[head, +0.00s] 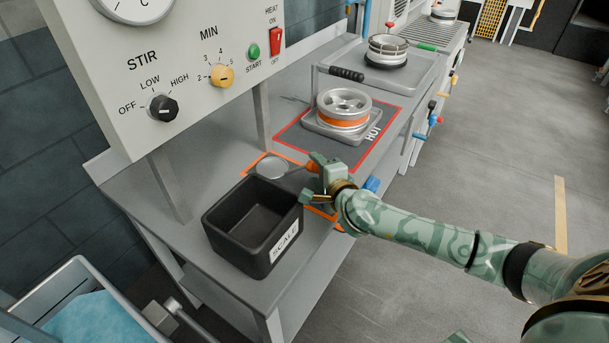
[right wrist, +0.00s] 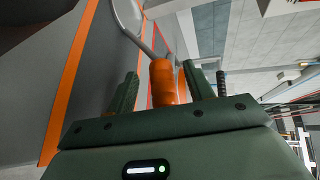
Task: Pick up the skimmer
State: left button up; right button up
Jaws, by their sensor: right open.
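The skimmer has a round grey metal head (head: 271,167), which lies in an orange-outlined patch on the bench behind the black bin. Its thin rod runs right to my right gripper (head: 309,180), which hides much of the handle in the head view. In the right wrist view the skimmer's orange handle (right wrist: 163,84) lies between the two green fingers of my right gripper (right wrist: 160,88). The fingers are open, with a gap on each side of the handle.
A black bin labelled SCALE (head: 228,242) stands close in front of the gripper. A control panel (head: 192,60) overhangs the bench at left. The floor at right is clear.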

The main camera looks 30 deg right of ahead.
jog(key=shift+w+f, duration=0.1)
jog(key=shift+w, duration=0.15)
jog(key=shift+s, duration=0.1)
jog(key=c, duration=1.1)
